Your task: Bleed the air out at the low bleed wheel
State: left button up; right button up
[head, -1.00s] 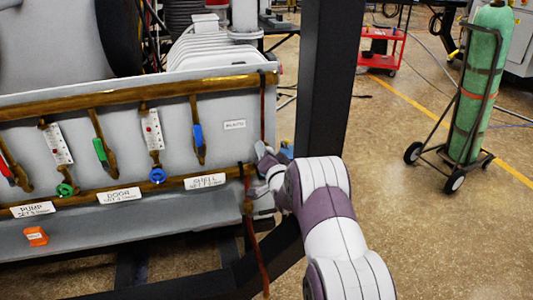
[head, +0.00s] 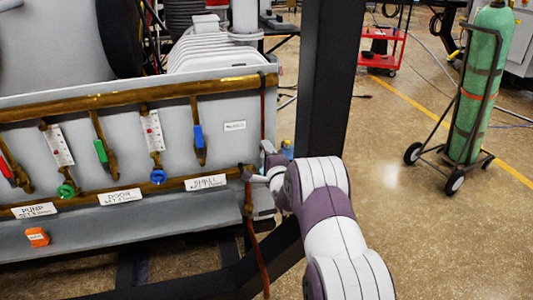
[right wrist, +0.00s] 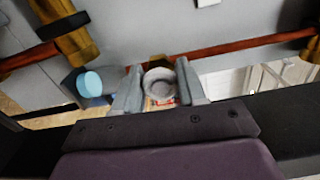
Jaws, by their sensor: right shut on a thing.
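My right gripper (head: 263,168) is at the lower right end of the grey panel, beside the dark post. In the right wrist view its two fingers (right wrist: 160,88) are closed on opposite sides of a pale grey, round, wheel-like piece (right wrist: 160,80), which I take to be the bleed wheel. A brass-coloured fitting shows just behind it. In the head view the wheel is hidden by the gripper and my right forearm. My left gripper is not in view.
Brass piping with blue (head: 158,176) and green (head: 67,190) wheels and coloured levers runs along the panel. An orange block (head: 37,237) lies on the ledge. The dark post (head: 325,80) stands close to my right arm. A light-blue cylinder end (right wrist: 89,82) is left of the fingers.

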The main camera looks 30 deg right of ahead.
jog(key=shift+f+m, duration=0.15)
jog(key=shift+m, duration=0.55)
jog(key=o, duration=1.1)
jog(key=shift+c, duration=0.2)
jog(key=p+v, duration=0.1)
jog(key=v, duration=1.1)
jog(key=shift+s+a, duration=0.15)
jog(key=shift+s, duration=0.2)
